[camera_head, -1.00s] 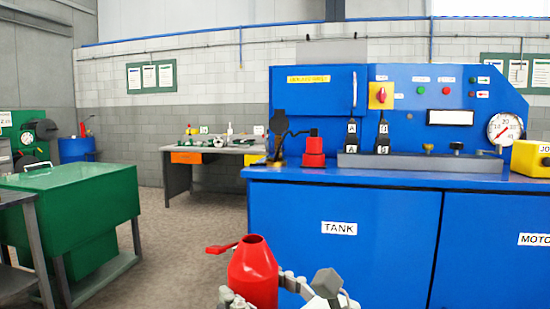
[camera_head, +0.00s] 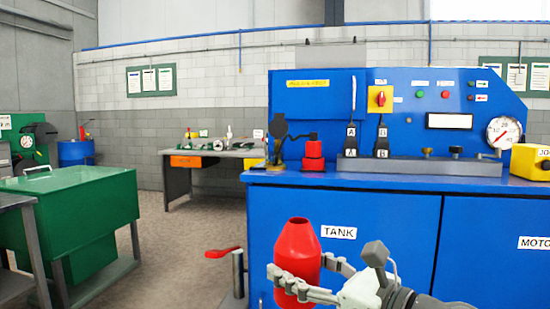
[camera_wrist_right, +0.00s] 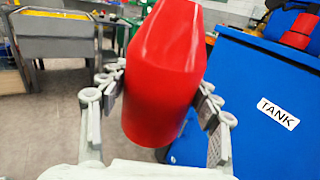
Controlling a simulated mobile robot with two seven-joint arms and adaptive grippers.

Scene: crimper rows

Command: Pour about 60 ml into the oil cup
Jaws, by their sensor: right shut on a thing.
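My right gripper (camera_head: 304,290) is shut around a red bottle (camera_head: 298,250) with a tapered, open top. The bottle stands about upright in front of the blue bench's TANK door, with its lower end cut off by the picture edge. In the right wrist view the bottle (camera_wrist_right: 165,75) sits between the gripper's finger links (camera_wrist_right: 160,110). A dark fitting with a brassy base (camera_head: 278,140) stands on the bench's left end, beside a red stepped block (camera_head: 314,154); I cannot tell which, if either, is the oil cup. My left gripper is not in view.
The blue bench (camera_head: 390,185) fills the right side, with levers A and B, a gauge (camera_head: 504,131) and a yellow box (camera_head: 531,161). A red handle (camera_head: 222,252) on a grey post sticks out left of the bottle. A green cabinet (camera_head: 70,205) stands left, with open floor between.

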